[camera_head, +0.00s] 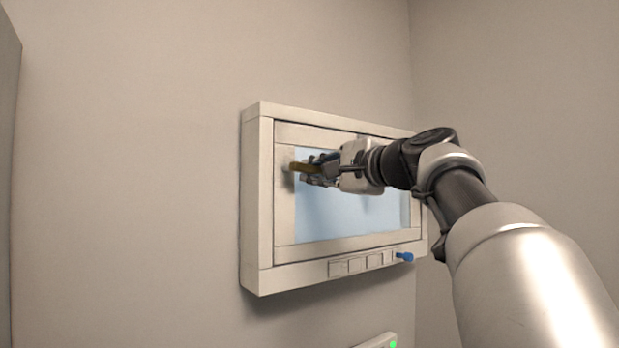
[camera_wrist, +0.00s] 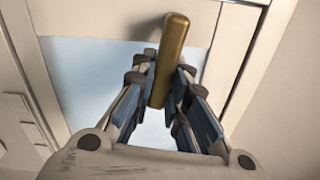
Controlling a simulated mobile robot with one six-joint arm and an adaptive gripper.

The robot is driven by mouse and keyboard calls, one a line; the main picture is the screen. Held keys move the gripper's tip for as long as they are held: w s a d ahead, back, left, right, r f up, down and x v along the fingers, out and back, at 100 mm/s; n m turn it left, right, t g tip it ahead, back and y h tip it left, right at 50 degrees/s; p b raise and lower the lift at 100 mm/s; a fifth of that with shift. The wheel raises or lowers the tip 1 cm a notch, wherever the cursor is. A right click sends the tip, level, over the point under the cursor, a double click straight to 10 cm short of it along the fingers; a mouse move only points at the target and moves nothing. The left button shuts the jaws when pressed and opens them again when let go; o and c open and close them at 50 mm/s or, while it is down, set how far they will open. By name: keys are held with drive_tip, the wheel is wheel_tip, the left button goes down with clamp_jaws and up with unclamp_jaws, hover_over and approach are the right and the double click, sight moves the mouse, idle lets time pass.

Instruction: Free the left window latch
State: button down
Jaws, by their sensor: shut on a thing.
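The window (camera_head: 350,215) is a pale frame with a light blue pane on the wall. The left latch (camera_head: 303,167) is a brass-coloured lever at the left side of the window frame. It also shows in the wrist view (camera_wrist: 171,55), running between the fingers. My gripper (camera_head: 318,172) is at the latch, and its fingers (camera_wrist: 160,95) are closed around the lever's near end. The latch's pivot is not clear in either view. My arm hides the right part of the window, so no other latch shows.
Below the pane, the frame carries a row of small pale blocks (camera_head: 356,265) and a blue knob (camera_head: 405,257). A pale device with a green light (camera_head: 380,341) sits low on the wall. The wall left of the window is clear.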

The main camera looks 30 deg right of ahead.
drive_tip(key=shift+r+n, duration=0.35)
drive_tip(key=shift+n, duration=0.45)
drive_tip(key=c, duration=1.6)
unclamp_jaws()
drive_tip(key=shift+o, duration=0.2)
drive_tip(key=s+d, duration=0.2)
drive_tip(key=s, duration=1)
drive_tip(key=shift+d, duration=0.15)
drive_tip(key=shift+w, duration=0.1)
